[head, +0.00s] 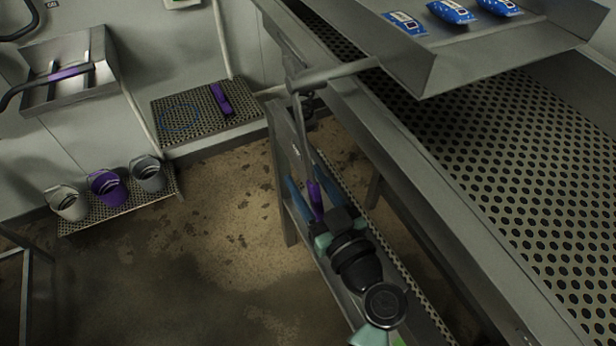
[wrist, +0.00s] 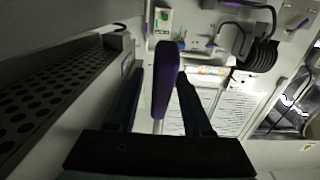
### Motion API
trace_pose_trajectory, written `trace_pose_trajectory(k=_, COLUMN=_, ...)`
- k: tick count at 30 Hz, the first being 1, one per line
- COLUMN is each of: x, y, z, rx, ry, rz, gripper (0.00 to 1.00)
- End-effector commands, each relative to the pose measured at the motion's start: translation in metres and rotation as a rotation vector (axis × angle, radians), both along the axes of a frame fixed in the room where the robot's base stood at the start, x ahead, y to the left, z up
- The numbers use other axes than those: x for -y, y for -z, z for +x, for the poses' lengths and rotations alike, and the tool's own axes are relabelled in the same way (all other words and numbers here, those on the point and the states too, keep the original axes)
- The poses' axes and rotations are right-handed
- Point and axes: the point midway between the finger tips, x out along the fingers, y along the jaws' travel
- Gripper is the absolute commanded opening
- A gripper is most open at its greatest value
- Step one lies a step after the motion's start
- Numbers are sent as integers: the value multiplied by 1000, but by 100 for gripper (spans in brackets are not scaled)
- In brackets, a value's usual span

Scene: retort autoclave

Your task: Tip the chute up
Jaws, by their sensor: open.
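The chute (head: 455,50) is a grey metal tray with a raised lip at the upper right of the head view. Several blue packets (head: 450,12) lie on it. A thin metal lever hangs from a bar (head: 345,72) by the chute and ends in a purple handle (head: 316,202). My gripper (head: 305,170) is open around this handle, with one blue finger on each side. In the wrist view the purple handle (wrist: 166,65) stands between the two dark fingers (wrist: 161,76), with gaps visible on both sides. Part of the handle's lower end is hidden by my gripper in the head view.
A perforated metal table (head: 520,160) runs under the chute at the right. Several buckets (head: 108,187) stand on a low rack at the left. A perforated shelf (head: 205,112) holds a purple tool. The brown floor (head: 225,225) between is clear.

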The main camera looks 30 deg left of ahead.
Motion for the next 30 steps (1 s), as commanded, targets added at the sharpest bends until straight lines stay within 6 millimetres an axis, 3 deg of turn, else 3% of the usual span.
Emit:
trace_pose_trajectory(k=7, x=0, y=0, z=0, rx=0, ry=0, rz=0, gripper=48)
trace_pose_trajectory(k=15, x=0, y=0, z=0, rx=-1, ry=0, rz=1, gripper=0)
trace_pose_trajectory(k=30, x=0, y=1, z=0, rx=-1, ry=0, rz=0, gripper=0)
